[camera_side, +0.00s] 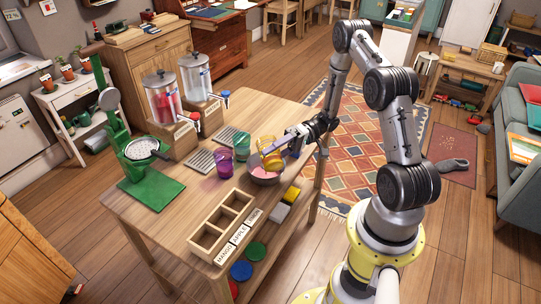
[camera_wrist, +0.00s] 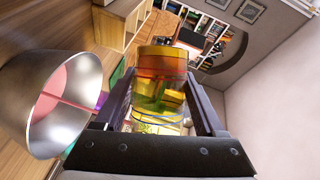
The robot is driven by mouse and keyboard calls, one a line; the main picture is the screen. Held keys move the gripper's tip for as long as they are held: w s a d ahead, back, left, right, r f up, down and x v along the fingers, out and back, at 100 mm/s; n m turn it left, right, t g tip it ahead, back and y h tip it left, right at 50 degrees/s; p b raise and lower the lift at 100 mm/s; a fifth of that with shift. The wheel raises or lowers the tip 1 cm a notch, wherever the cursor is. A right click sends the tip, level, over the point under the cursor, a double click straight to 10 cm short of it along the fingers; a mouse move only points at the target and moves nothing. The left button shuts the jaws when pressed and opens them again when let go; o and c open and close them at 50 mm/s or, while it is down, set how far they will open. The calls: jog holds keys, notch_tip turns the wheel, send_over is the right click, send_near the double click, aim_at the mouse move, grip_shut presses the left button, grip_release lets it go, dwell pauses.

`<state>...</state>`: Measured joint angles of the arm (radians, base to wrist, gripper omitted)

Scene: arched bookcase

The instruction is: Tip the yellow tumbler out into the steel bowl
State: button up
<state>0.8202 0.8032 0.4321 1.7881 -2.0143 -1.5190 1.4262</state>
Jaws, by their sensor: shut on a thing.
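The yellow tumbler (camera_side: 268,150) is see-through and tilted over the steel bowl (camera_side: 256,178) at the table's right side. My gripper (camera_side: 284,146) is shut on the tumbler, which also shows between the two fingers in the wrist view (camera_wrist: 160,82). In the wrist view the bowl (camera_wrist: 85,75) is at the left, apart from the fingers. Pink liquid lies in the bowl, and a thin pink streak runs across its opening toward the tumbler. How much is left in the tumbler I cannot tell.
A purple tumbler (camera_side: 224,164) and a green one (camera_side: 241,146) stand left of the bowl. Two drink dispensers (camera_side: 163,100) are at the back left. A labelled wooden divided box (camera_side: 222,226) is at the front. A green stand (camera_side: 118,125) with a strainer stands at the left.

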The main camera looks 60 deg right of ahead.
aim_at(268, 139)
jog(key=shift+m+y, duration=0.3)
jog(key=shift+m, duration=0.3)
jog(key=shift+w+d+r+m+y, duration=0.3)
jog(key=shift+r+m+y, duration=0.15)
jog(key=shift+m, duration=0.55)
jog(key=m, duration=0.2)
jog(key=w+d+r+m+t+y, duration=0.1)
jog(key=m, duration=0.1)
jog(key=r+m+t, duration=0.1)
jog(key=shift+w+d+m, duration=0.15)
jog(key=shift+m, duration=0.25)
dwell(0.7)
